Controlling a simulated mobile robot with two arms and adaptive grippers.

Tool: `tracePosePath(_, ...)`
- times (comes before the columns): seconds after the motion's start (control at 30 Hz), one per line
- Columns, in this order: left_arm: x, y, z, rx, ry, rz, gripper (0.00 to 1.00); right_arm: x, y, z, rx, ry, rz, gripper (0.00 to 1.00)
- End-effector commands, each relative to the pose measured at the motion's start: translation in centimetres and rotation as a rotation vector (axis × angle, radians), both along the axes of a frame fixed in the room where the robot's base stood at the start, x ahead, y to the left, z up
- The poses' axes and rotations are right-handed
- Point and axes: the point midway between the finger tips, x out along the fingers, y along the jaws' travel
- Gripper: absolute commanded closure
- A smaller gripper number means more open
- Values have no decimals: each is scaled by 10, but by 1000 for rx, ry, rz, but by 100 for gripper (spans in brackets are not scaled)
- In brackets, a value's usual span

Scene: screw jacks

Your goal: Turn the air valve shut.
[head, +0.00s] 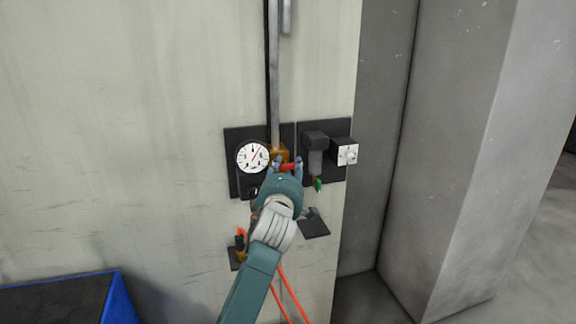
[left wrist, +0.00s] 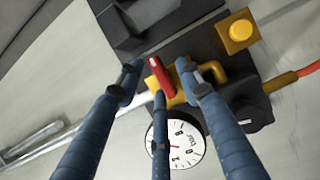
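The air valve has a brass-yellow body (head: 279,151) on a dark wall plate and a red lever handle (head: 290,167). In the left wrist view the red handle (left wrist: 161,77) stands out from the yellow body (left wrist: 184,93). My left gripper (head: 286,166) is at the valve. Its blue fingers (left wrist: 158,78) are spread on either side of the handle, with a gap visible on both sides, and a third finger lies below it. It looks open and not clamped on the handle. My right gripper is in neither view.
A round white gauge (head: 252,157) sits just left of the valve. A black lever unit (head: 316,142) and a white-faced switch box (head: 347,155) are to its right. A yellow button (left wrist: 240,31), a black knob (left wrist: 252,116) and an orange hose (left wrist: 309,69) are close by. A grey pillar (head: 465,150) stands right.

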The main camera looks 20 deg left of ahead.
Motion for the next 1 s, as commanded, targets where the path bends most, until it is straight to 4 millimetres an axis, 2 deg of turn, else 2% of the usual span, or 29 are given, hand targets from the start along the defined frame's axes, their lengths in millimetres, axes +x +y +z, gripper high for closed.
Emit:
tracePosePath(0.2,0,0,0,0,-1,0,66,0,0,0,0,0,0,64)
tracePosePath(0.37,0,0,0,0,0,0,97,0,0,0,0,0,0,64)
tracePosePath(0.4,0,0,0,0,0,0,100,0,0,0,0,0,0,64)
tracePosePath(0.73,0,-1,-1,21,18,-1,100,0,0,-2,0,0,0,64)
tracePosePath(1.0,0,-2,0,142,100,-2,100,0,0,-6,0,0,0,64)
